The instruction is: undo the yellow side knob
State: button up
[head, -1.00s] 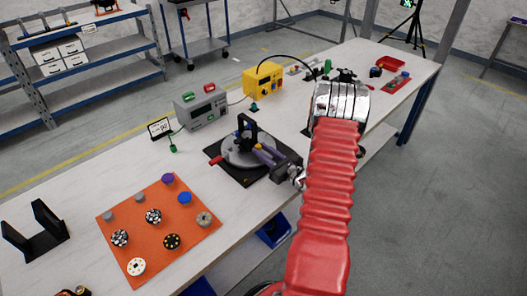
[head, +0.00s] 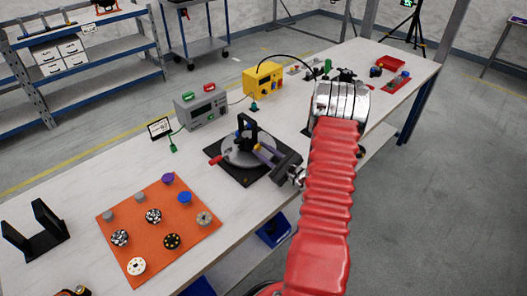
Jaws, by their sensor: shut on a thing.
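The fixture is a grey round disc (head: 236,158) on a black base plate (head: 240,178), with a black upright bracket over it. A blue knob and a red handle (head: 216,160) show on it. My gripper (head: 261,152) reaches in from the right, its fingers at the side of the bracket. It is shut on a small yellow side knob (head: 257,147), of which only a little shows at the fingertips. The rest of the knob is hidden by the fingers.
An orange mat (head: 155,250) with several round parts lies at the left front. A grey instrument box (head: 202,107) and a yellow box (head: 263,78) stand behind the fixture. A black cradle (head: 36,232) stands at the far left. Bench between mat and fixture is clear.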

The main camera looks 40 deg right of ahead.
jog(key=o, duration=1.1)
jog(key=shift+s, duration=0.1)
jog(key=s, duration=1.3)
jog(key=shift+s+d, duration=0.15)
jog(key=shift+s, duration=0.2)
